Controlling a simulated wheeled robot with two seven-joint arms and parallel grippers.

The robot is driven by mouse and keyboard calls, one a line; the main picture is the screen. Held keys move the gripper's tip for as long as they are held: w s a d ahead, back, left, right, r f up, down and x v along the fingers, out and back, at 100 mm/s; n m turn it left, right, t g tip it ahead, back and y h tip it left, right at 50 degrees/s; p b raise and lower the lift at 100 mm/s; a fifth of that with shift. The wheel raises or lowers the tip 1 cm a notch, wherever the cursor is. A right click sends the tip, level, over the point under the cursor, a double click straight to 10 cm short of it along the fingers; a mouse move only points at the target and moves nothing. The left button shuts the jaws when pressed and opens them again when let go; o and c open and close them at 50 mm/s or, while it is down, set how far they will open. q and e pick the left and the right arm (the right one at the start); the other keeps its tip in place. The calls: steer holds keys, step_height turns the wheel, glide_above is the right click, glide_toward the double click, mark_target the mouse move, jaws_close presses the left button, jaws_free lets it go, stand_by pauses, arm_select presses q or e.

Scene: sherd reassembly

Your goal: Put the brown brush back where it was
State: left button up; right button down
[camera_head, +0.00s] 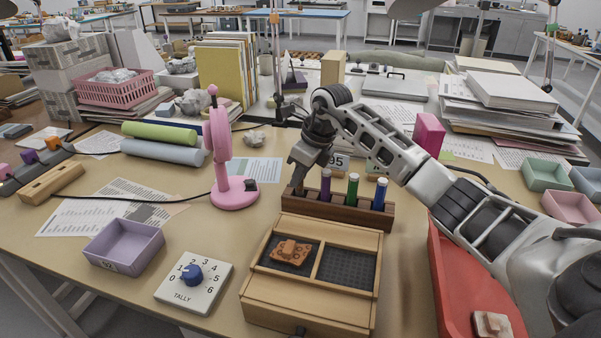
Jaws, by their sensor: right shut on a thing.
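My right gripper (299,178) points down over the left end of a dark brown wooden rack (338,212). It is shut on the brown brush (298,190), of which only a small part shows beneath the fingers. I cannot tell whether the brush's lower end sits in the rack or just above it. A purple brush (325,186), a green brush (352,191) and a blue brush (380,194) stand upright in the rack to the right. My left gripper is not in view.
A wooden box (310,301) with an orange-brown sherd (291,251) stands in front of the rack. A pink stand (234,193) is to the left. A tally dial (195,283) and lilac tray (124,246) lie front left; a red tray (452,285) is at right.

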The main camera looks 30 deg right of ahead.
steer(key=shift+f, duration=0.35)
steer(key=c, duration=1.2)
jaws_free()
steer(key=shift+c, duration=0.2)
